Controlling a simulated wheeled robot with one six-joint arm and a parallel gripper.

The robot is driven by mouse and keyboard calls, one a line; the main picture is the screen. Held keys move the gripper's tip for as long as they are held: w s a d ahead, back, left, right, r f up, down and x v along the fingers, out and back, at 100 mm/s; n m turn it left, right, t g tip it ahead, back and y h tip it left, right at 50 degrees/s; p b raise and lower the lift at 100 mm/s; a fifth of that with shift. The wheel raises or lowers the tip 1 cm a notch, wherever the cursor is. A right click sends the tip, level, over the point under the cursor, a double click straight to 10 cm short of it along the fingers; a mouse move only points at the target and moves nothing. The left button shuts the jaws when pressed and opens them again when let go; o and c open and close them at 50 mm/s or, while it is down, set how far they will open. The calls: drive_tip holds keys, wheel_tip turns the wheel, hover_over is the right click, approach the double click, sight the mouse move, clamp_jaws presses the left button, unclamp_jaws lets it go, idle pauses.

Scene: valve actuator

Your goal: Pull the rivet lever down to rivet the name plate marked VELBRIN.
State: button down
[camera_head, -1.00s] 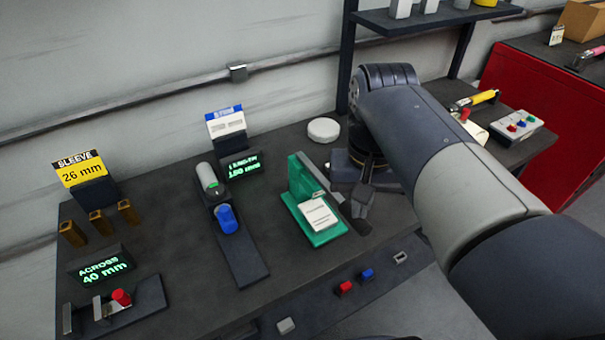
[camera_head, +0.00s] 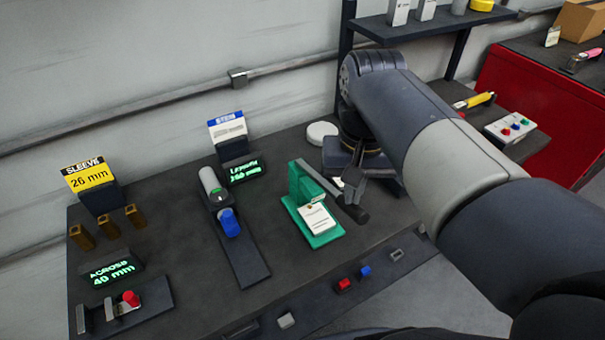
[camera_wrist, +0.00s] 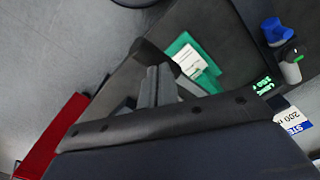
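The green rivet press (camera_head: 330,236) stands on the dark bench, with a white plate or tag (camera_head: 316,218) on its front; its lettering is too small to read. The rivet lever (camera_head: 357,214) is a grey bar with a dark grip, sloping from the press top down to the right. My gripper (camera_head: 350,200) points down right at the lever, near its dark grip. In the wrist view my gripper's fingertips (camera_wrist: 159,68) lie close together over the dark lever (camera_wrist: 187,80), with the green press (camera_wrist: 183,42) beyond. I cannot tell whether they hold the lever.
Left of the press are a fixture with a blue knob (camera_head: 230,223), a STEM sign (camera_head: 227,128) and a SLEEVE 26 mm sign (camera_head: 89,177). A white disc (camera_head: 322,132) lies behind the press. Small red (camera_head: 344,285) and blue (camera_head: 365,271) pieces lie in front.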

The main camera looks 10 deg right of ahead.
drive_tip(key=w+a+r+p, duration=0.1)
drive_tip(key=w+r+p, duration=0.2)
drive_tip(key=r+p, duration=0.6)
drive_tip(key=shift+w+r, duration=0.3)
drive_tip(key=shift+w, duration=0.1)
idle(0.5)
drive_tip(key=shift+a, duration=0.1)
drive_tip(key=shift+r, duration=0.15)
wheel_tip(320, 180, up, 5)
drive_tip(key=p, duration=0.3)
idle(0.4)
